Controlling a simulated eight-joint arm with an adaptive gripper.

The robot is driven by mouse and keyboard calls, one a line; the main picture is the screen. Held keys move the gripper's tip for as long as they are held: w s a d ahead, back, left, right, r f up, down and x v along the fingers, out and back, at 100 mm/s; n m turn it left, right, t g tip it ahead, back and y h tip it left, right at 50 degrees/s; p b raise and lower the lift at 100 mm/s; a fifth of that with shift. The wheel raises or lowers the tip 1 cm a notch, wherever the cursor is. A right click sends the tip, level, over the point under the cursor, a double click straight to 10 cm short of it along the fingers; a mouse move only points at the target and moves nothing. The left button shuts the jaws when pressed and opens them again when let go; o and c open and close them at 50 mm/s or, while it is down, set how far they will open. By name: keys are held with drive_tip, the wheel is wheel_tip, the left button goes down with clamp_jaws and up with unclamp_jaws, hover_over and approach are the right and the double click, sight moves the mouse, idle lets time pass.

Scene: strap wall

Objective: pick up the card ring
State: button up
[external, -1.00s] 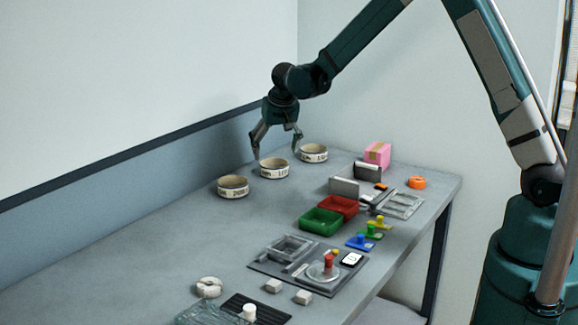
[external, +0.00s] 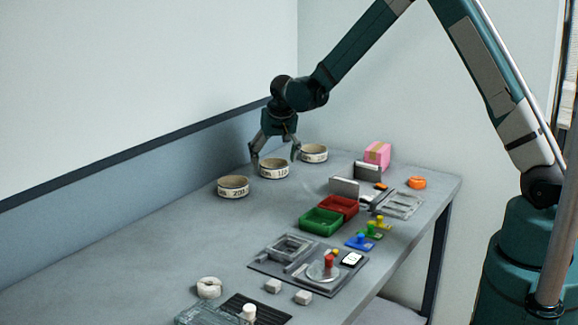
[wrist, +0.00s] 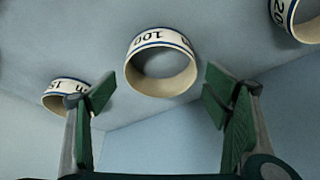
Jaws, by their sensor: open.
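Three cream card rings with printed numbers and dark edge lines stand on the table near the wall. The middle ring (external: 274,169) reads 100 in the wrist view (wrist: 161,72). The ring marked 200 (external: 233,187) is nearer in the external view, and the third ring (external: 313,153) is farther back. My gripper (external: 274,154) is open above the middle ring, pointing down, with one finger to each side of it. In the wrist view, the middle ring shows between the fingertips (wrist: 159,92); I cannot tell if they touch it.
Green (external: 321,222) and red (external: 337,207) trays, coloured knobbed pieces and a grey fixture board (external: 308,266) stand to the right and front. A pink box (external: 377,154) and an orange ring (external: 417,182) are at the far right.

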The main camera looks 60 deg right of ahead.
drive_tip(key=shift+x, duration=1.1)
drive_tip(key=c, duration=0.8)
